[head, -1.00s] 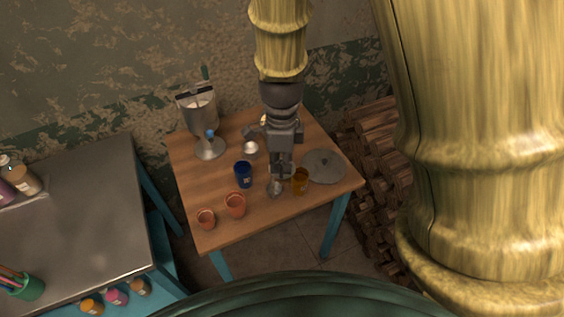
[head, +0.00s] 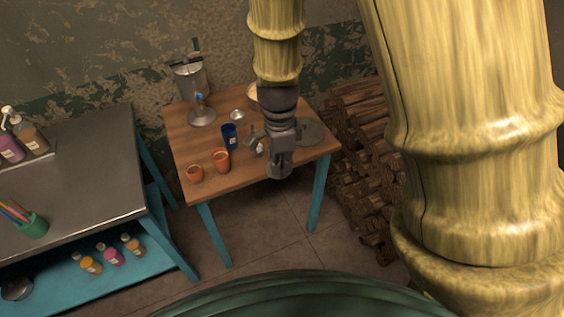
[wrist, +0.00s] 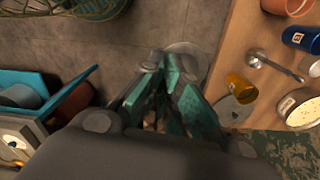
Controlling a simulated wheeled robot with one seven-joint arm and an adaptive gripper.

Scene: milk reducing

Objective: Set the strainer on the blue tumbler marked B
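The blue tumbler (head: 229,136) stands on the wooden table, left of my arm; in the wrist view it is at the upper right (wrist: 297,38) with a pale label. My gripper (head: 279,172) is near the table's front edge, right of the tumbler and apart from it. In the wrist view my gripper's fingers (wrist: 160,68) are closed together, with a round grey piece, apparently the strainer (wrist: 188,52), at their tips over the floor. The fingers partly cover it. An amber tumbler (wrist: 241,88) stands near the table edge; my arm hides it in the head view.
Two orange cups (head: 221,160) (head: 195,173) stand left of the front. A metal dispenser (head: 192,80) is at the back left, with a ladle (wrist: 257,59) on the table. A flat grey disc (head: 309,132) lies at the right. Stacked logs (head: 362,150) are beside the table.

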